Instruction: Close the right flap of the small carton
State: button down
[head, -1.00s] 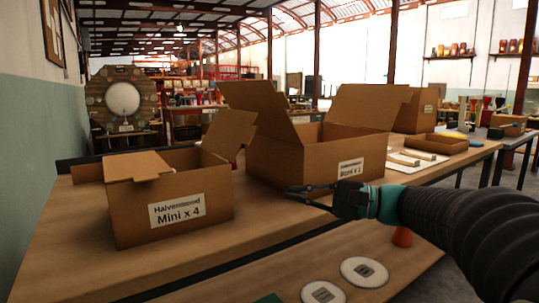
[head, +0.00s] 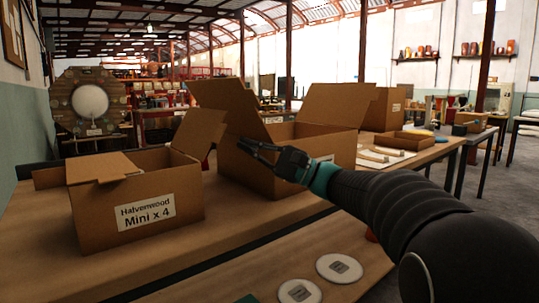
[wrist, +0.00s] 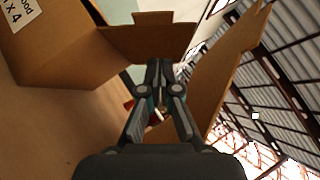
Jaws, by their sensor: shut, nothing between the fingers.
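The small carton (head: 100,220), labelled "Halvenwood Mini x 4", stands on the table at the left. Its left flap (head: 103,167) lies folded over the opening. Its right flap (head: 199,136) stands up, tilted outward to the right. My gripper (head: 247,147) is shut and empty, just right of that flap and in front of the large carton (head: 240,175). In the wrist view my gripper (wrist: 160,66) points toward a brown flap (wrist: 150,40), seemingly the right flap; contact is not visible. Part of the small carton (wrist: 45,40) shows at upper left.
The large carton's raised left flap (head: 225,108) rises close behind my gripper, and its right flap (head: 335,105) leans outward. White discs (head: 339,268) lie on the lower front surface. The table in front of the cartons is clear.

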aim_at(218, 130)
jog(key=shift+s+a+r, duration=0.5)
jog(key=shift+a+r, duration=0.1)
jog(key=shift+a, duration=0.15)
jog(key=shift+s+a+r, duration=0.5)
jog(key=shift+a+r, duration=0.05)
jog(key=shift+a, duration=0.2)
